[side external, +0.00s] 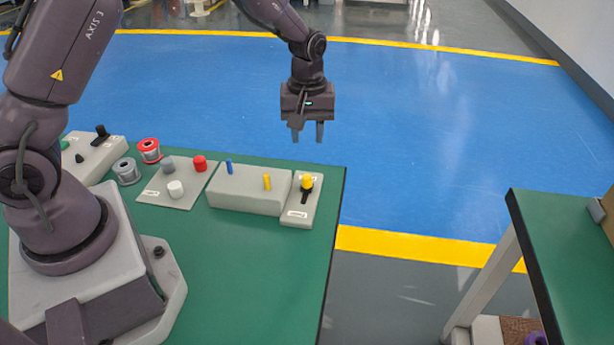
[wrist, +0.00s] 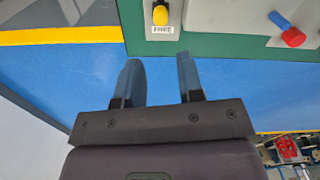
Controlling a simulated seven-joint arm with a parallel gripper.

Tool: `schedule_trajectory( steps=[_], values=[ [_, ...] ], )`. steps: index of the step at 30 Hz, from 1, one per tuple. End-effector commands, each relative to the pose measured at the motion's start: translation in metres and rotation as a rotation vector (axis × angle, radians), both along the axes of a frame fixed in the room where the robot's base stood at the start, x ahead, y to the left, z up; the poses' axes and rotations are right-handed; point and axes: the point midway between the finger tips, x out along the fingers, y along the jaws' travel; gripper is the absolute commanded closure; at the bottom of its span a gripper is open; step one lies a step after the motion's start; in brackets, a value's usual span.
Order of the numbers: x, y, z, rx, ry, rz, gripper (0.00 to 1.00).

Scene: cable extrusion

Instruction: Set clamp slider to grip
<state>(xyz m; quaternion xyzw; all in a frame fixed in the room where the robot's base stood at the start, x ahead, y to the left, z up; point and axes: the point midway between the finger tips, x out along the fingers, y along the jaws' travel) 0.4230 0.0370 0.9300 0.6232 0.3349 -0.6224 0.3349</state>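A narrow grey panel (side external: 294,214) at the right end of the row of controls carries a yellow knob (side external: 307,182) on a dark stem and small labels. I cannot read them, so I cannot tell for sure that this is the clamp slider or which end is grip. My gripper (side external: 307,132) points down beyond the far edge of the table, above the knob and touching nothing. Its two fingers (wrist: 158,65) are apart with nothing between them.
Left of the panel stands a raised grey block (side external: 250,204) with a blue lever (side external: 229,167) and a yellow lever (side external: 267,182). Further left are a plate with red, white and grey knobs (side external: 175,189) and two spools (side external: 149,150). The green table front (side external: 250,275) is clear.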

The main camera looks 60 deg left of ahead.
Motion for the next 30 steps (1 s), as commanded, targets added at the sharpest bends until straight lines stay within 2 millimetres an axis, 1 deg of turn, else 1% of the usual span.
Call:
schedule_trajectory(
  steps=[9, 12, 15, 18, 21, 30],
  values=[
    [-0.002, 0.0, -0.065, -0.001, 0.006, -0.002, 0.65],
    [-0.002, 0.0, -0.084, -0.001, 0.006, -0.002, 0.65],
    [-0.001, 0.0, -0.099, -0.002, 0.005, -0.003, 0.65],
    [-0.001, 0.0, -0.11, -0.001, 0.002, -0.003, 0.65],
    [-0.001, 0.0, -0.116, -0.001, 0.002, -0.003, 0.65],
    [-0.001, 0.0, -0.118, -0.001, 0.001, -0.004, 0.65]
  ],
)
